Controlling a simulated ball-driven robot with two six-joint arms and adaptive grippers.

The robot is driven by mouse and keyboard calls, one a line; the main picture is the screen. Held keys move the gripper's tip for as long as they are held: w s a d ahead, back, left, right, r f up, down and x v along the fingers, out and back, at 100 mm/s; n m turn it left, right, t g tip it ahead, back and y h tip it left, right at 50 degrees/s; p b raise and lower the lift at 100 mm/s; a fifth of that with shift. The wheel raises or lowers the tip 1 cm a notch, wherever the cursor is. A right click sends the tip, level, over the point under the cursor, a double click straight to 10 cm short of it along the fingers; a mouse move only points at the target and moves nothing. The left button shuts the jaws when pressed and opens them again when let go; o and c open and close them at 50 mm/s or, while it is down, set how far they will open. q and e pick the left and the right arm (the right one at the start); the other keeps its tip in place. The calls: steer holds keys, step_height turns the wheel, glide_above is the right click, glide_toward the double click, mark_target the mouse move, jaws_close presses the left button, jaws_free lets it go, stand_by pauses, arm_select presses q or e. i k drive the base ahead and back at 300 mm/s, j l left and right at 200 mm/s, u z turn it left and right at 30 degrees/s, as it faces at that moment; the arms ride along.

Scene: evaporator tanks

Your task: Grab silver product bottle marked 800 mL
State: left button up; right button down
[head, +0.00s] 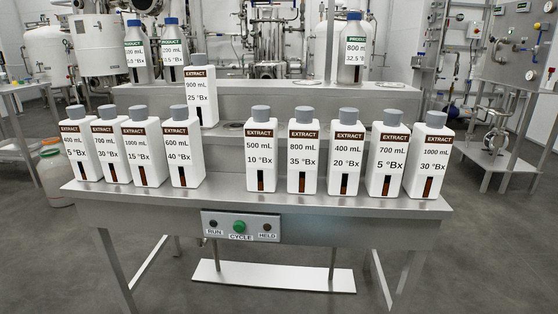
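The silver product bottle marked 800 m… (354,66) stands upright at the back right, on the raised rear shelf (290,89). It has a blue cap, a green PRODUCT label and a second line reading 32.5; the label's right edge is hard to read. Nothing touches it. Two more silver product bottles stand on the left of the shelf: one labelled 200 mL (173,72), and one beside it (138,72) whose volume I cannot read fully. Neither of my grippers shows in the head view.
Several white extract bottles with grey caps line the front table, including an 800 mL one (303,160). A 900 mL extract bottle (201,105) stands further back. A gap lies mid-table. A control box (240,227) hangs on the front edge. Open floor lies in front.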

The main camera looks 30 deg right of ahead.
mark_target(353, 37)
steer(key=z, duration=1.3)
steer(key=i+j+u, duration=0.15)
steer(key=i+u, duration=0.15)
steer(key=i, duration=0.2)
steer(key=i+u, duration=0.25)
steer(key=i, duration=0.25)
